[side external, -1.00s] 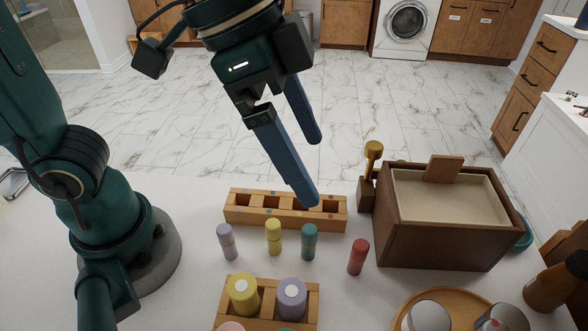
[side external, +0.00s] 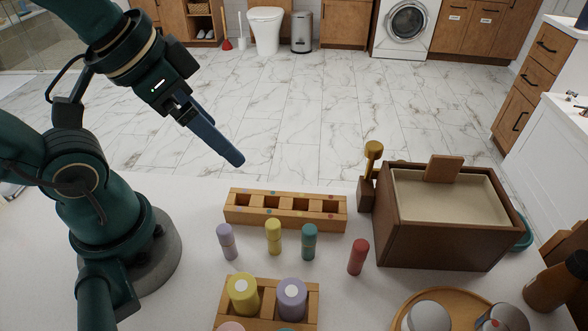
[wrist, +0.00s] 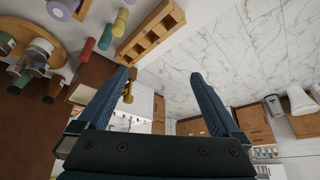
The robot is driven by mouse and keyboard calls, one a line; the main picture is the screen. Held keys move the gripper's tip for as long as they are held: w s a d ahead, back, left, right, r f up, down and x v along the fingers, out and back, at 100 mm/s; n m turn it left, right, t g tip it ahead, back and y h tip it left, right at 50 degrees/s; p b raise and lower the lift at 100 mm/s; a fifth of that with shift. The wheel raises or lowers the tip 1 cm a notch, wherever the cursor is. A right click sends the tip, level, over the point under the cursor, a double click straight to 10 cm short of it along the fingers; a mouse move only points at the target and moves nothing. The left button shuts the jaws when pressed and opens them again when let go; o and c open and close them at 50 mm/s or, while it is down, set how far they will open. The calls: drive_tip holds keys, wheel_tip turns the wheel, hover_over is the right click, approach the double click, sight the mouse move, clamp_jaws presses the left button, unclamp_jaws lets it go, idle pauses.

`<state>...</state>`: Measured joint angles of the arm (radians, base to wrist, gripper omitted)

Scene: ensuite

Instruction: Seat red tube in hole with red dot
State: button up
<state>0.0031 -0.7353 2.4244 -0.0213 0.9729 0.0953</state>
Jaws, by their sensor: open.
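The red tube (side external: 358,257) stands upright on the white table, at the right end of a row with a teal tube (side external: 309,242), a yellow tube (side external: 273,237) and a lilac tube (side external: 227,241). Behind them lies the wooden hole block (side external: 238,214) with square holes and coloured dots. A red dot (side external: 331,215) marks its right end; that hole looks empty. My gripper (side external: 236,160) is open and empty, raised behind and left of the block. In the wrist view my gripper (wrist: 165,80) has its fingers wide apart; the red tube (wrist: 88,48) and block (wrist: 150,35) are beyond them.
A brown box (side external: 433,237) with a lid handle stands right of the block, beside a wooden stand with a gold-headed mallet (side external: 373,150). A rack (side external: 268,294) with fat cylinders is in front. A round tray (side external: 400,312) holds cans at the front right.

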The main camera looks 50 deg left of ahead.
drive_tip(key=shift+s+a+f+n, duration=0.2)
drive_tip(key=shift+f+n, duration=0.1)
drive_tip(key=shift+f, duration=0.3)
drive_tip(key=shift+c, duration=0.9)
drive_tip(key=shift+w+f, duration=0.1)
drive_tip(key=shift+f, duration=0.05)
drive_tip(key=c, duration=0.4)
